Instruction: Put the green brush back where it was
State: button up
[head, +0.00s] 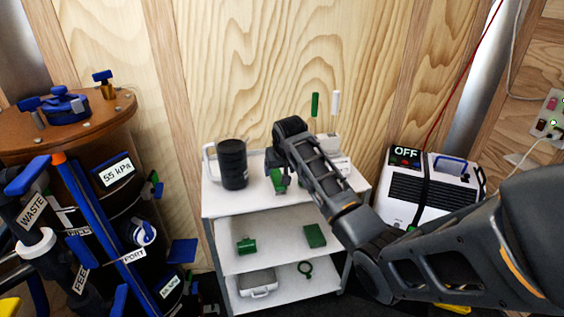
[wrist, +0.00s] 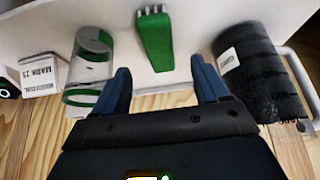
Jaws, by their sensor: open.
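A tapered green piece, which looks like the green brush (wrist: 155,42), is on the white top shelf, with small pale tips at its far end. It lies ahead of and between the spread fingers of my gripper (wrist: 160,78), with a gap to both. In the head view a green piece (head: 278,180) shows just below my gripper; it looks like the same one. My gripper is open and empty; its fingertips are hard to make out in the head view.
The white cart's top shelf (head: 222,203) holds a black cylinder (head: 232,164), also in the wrist view (wrist: 258,72). A clear jar with a green ring (wrist: 92,62) and a labelled box (wrist: 40,75) flank the other side. Green items and a case are on the lower shelves.

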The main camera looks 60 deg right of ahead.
jog(key=v, duration=0.5)
jog(key=shift+s+a+r, duration=0.15)
jog(key=shift+r, duration=0.2)
jog(key=w+a+f+n+t, duration=0.1)
jog(key=a+f, duration=0.2)
jog(key=a, duration=0.3)
jog(key=a+f+t+y, duration=0.1)
jog(key=a+f, duration=0.2)
jog(key=a, duration=0.3)
jog(key=w+a+f+n+t, duration=0.1)
jog(key=a+f, duration=0.2)
jog(key=a, duration=0.3)
jog(key=s+a+f+n+t, duration=0.1)
jog(key=s+a+t, duration=0.1)
jog(key=s+a, duration=0.35)
jog(key=s+a+f+n+t, duration=0.1)
jog(key=s+a+f, duration=0.1)
jog(key=a, duration=0.7)
jog(key=s+a+r+n+t+y, duration=0.1)
jog(key=s+a+r, duration=0.2)
jog(key=s+a, duration=0.35)
jog(key=s+a+r+n+t, duration=0.1)
jog(key=s+a+r+t, duration=0.15)
jog(key=s, duration=0.65)
jog(key=s+a+r+n+t+y, duration=0.1)
jog(key=s+r+n, duration=0.3)
jog(key=s+r, duration=0.6)
jog(key=shift+s+a+r+t+y, duration=0.2)
jog(key=shift+s+r+t+y, duration=0.2)
jog(key=shift+r+y, duration=0.4)
